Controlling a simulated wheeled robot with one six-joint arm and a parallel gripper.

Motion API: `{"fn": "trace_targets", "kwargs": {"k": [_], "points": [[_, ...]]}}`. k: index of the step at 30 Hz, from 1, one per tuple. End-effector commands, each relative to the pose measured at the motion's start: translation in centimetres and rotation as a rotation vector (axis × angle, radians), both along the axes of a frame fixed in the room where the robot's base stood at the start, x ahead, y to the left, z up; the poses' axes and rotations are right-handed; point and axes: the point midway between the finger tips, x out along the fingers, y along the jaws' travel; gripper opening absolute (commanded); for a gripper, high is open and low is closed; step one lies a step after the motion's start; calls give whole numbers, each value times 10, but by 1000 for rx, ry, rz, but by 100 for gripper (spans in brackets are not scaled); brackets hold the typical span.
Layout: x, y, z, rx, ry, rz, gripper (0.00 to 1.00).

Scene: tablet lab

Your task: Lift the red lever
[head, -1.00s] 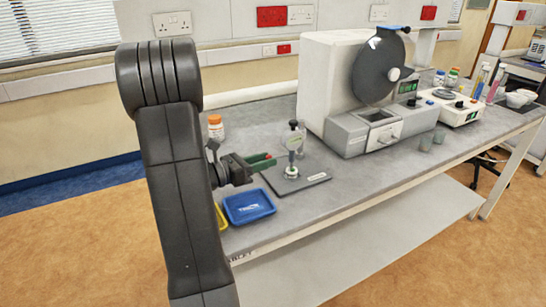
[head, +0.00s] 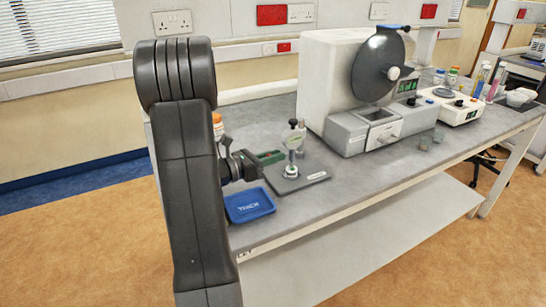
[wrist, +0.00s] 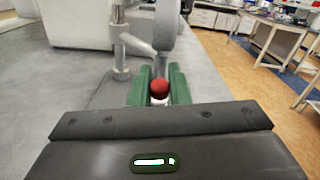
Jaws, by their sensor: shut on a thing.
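The red lever's round red knob (wrist: 160,89) shows in the wrist view between the green fingers of my gripper (wrist: 161,76), with a short pale part beneath it. The fingers are shut on it. In the head view my gripper (head: 271,157) reaches from the left to the small gauge stand (head: 293,141), at its left side. The stand stands upright on a dark flat base plate (head: 315,177). The red knob cannot be made out in the head view, where the fingers hide it. The wrist view also shows the stand's metal post (wrist: 120,45) just beyond the fingers.
A blue tray (head: 249,206) lies at the bench's front edge, below my gripper. An orange-capped bottle (head: 218,125) is partly behind my arm. A large white machine (head: 330,75) with a dark disc stands to the right.

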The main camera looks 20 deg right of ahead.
Motion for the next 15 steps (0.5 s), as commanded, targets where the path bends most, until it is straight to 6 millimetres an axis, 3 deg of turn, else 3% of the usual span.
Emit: {"fn": "trace_targets", "kwargs": {"k": [15], "points": [[0, -3, 14, 211, 27, -1, 0]]}}
